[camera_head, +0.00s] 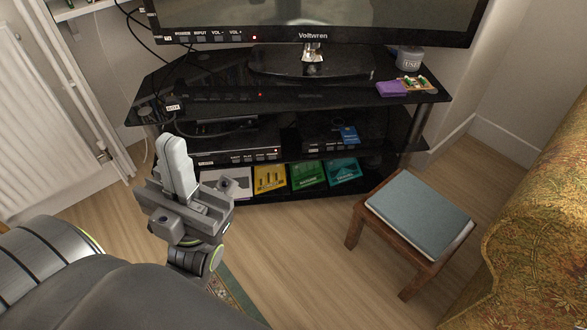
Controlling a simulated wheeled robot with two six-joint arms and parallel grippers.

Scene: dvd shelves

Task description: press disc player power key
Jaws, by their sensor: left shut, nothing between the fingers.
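The disc player (240,147) is a black box on the left of the stand's middle shelf. A row of small labelled keys (255,157) runs along its front, and a small red light shows at the right end. The labels are too small to read surely. My left gripper (173,143) is shut and empty, with its pale fingers pointing up in the picture. It appears in front of the player's left end and hides part of that end. I cannot tell whether it touches the player. My right gripper is not in view.
A second black box (328,143) sits on the shelf's right. Several coloured cases (308,174) lie below. A television (320,36) stands on the glass top. Wooden floor (300,240) lies clear between.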

